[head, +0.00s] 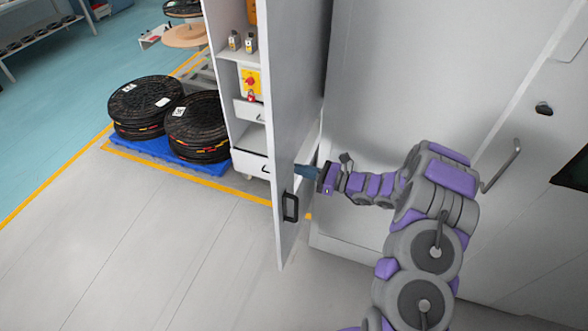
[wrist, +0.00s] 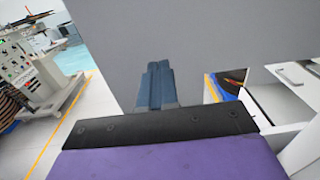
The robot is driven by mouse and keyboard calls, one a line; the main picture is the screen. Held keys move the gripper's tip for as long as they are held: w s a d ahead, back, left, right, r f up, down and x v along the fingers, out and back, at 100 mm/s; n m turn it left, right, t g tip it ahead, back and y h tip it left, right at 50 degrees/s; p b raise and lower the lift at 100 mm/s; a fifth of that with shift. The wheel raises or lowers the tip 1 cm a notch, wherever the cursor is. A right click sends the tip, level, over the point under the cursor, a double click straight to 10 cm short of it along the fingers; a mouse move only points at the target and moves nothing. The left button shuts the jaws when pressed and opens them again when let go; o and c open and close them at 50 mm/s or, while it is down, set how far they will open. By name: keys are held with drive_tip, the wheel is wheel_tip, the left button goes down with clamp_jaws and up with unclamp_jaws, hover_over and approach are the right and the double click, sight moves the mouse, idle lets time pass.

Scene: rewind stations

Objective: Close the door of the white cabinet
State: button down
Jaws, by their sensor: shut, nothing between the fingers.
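The white cabinet (head: 238,82) stands at the upper middle of the head view, with shelves and drawers showing. Its door (head: 290,130) stands open, seen nearly edge-on, with a dark handle (head: 290,207) low on its outer face. My gripper (head: 308,172) is shut and empty at the door's inner side, right of the handle. In the wrist view the shut fingers (wrist: 157,85) point at the grey door panel (wrist: 190,40), which fills the upper middle. I cannot tell whether the fingertips touch the door. A cabinet drawer (wrist: 290,75) shows at the right.
Black reels (head: 198,128) sit on a blue pallet (head: 205,163) left of the cabinet, inside yellow floor lines. A large grey cabinet (head: 420,80) stands close on the right. The floor (head: 150,260) left of the door is clear.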

drive_tip(key=shift+w+a, duration=0.25)
drive_tip(key=shift+w, duration=0.1)
drive_tip(key=shift+w+a+r, duration=0.1)
drive_tip(key=shift+w+a, duration=0.05)
drive_tip(key=shift+a, duration=1)
drive_tip(key=shift+w+d, duration=0.1)
drive_tip(key=shift+w, duration=0.05)
